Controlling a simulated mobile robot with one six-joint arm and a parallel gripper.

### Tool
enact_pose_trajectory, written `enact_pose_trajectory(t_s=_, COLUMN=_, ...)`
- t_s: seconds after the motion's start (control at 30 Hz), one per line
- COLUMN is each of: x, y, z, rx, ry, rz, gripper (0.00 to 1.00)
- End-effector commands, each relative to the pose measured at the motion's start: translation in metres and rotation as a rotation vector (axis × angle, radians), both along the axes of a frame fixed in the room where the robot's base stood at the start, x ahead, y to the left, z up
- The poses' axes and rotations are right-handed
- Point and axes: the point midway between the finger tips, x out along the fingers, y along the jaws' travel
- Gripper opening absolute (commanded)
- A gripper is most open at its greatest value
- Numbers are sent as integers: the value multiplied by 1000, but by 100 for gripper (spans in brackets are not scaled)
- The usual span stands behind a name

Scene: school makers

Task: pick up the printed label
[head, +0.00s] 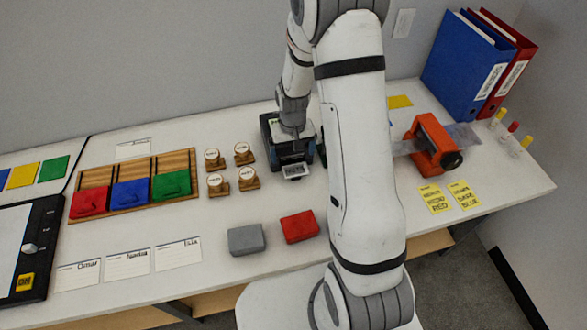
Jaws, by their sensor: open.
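A small white printed label (295,171) with dark marks sits at the front of the black label printer (269,131), in the middle of the table. My gripper (293,158) is open and reaches down over the front of the printer, right by the label. The gripper and wrist cover part of the printer. I cannot tell whether the fingers touch the label or stand around it.
Several round wooden stamps (246,178) stand just left of the printer. A grey block (246,239) and a red block (300,226) lie in front. An orange device (432,145) stands to the right. Binders (468,66) stand at the back right.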

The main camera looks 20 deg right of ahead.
Motion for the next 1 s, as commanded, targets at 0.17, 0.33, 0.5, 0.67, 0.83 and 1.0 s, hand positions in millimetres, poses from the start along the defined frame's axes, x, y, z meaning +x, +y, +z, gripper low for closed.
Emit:
enact_pose_trajectory(t_s=0.17, x=-3, y=-4, z=-20, rx=0, ry=5, rz=-1, gripper=93)
enact_pose_trajectory(t_s=0.33, x=-3, y=-5, z=-40, rx=0, ry=3, rz=0, gripper=93)
enact_pose_trajectory(t_s=0.5, x=-3, y=-5, z=-47, rx=0, ry=0, rz=-1, gripper=93)
enact_pose_trajectory(t_s=0.67, x=-2, y=-5, z=-47, rx=0, ry=0, rz=-1, gripper=93)
enact_pose_trajectory(t_s=0.83, x=-3, y=-5, z=-47, rx=0, ry=0, rz=-2, gripper=93)
enact_pose_trajectory(t_s=1.0, x=-3, y=-5, z=-49, rx=0, ry=0, rz=-2, gripper=93)
